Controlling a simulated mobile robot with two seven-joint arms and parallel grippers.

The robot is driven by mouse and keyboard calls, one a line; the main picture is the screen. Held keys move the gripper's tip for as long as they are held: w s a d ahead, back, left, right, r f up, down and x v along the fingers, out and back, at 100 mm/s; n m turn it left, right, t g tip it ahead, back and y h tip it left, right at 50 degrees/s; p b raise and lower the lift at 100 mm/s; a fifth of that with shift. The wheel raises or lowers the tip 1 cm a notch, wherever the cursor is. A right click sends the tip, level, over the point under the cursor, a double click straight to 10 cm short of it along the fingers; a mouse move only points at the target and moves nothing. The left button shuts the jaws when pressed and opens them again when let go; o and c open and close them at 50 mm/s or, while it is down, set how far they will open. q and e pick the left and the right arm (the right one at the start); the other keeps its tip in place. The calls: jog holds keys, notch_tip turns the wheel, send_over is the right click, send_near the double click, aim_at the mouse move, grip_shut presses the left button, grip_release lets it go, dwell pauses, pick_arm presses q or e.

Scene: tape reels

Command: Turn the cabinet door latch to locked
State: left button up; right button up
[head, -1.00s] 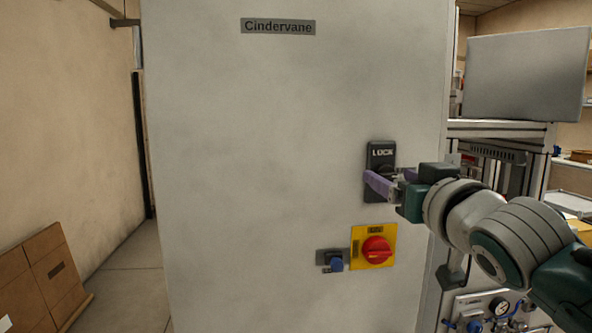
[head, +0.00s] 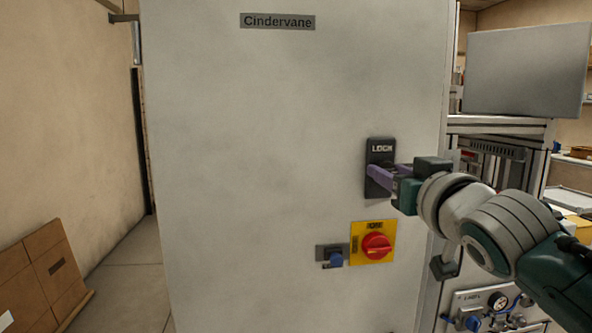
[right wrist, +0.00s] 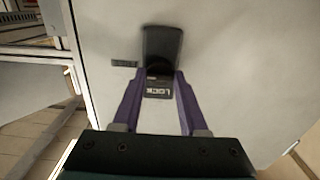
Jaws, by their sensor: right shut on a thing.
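The latch is on a black plate (head: 381,152) marked LOCK, on the grey cabinet door (head: 270,150). My right gripper (head: 373,174) comes in from the right with its purple fingers at the plate, and it is shut on the latch handle. In the right wrist view the two purple fingers (right wrist: 159,74) reach either side of the dark latch handle (right wrist: 159,69), with the LOCK label between them. The handle's exact angle is hard to tell, as the fingers cover it in the head view and it is dark in the wrist view. My left gripper is not in view.
Below the latch are a red rotary switch (head: 376,246) on a yellow plate and a small blue-knobbed fitting (head: 335,257). A metal frame with a grey panel (head: 525,72) stands right of the cabinet. Cardboard boxes (head: 45,275) lie at the lower left.

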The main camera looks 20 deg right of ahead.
grip_shut()
jog(key=shift+n, duration=1.1)
jog(key=shift+a+f+n+p, duration=0.1)
jog(key=shift+n+p, duration=1)
jog(key=shift+n, duration=6.7)
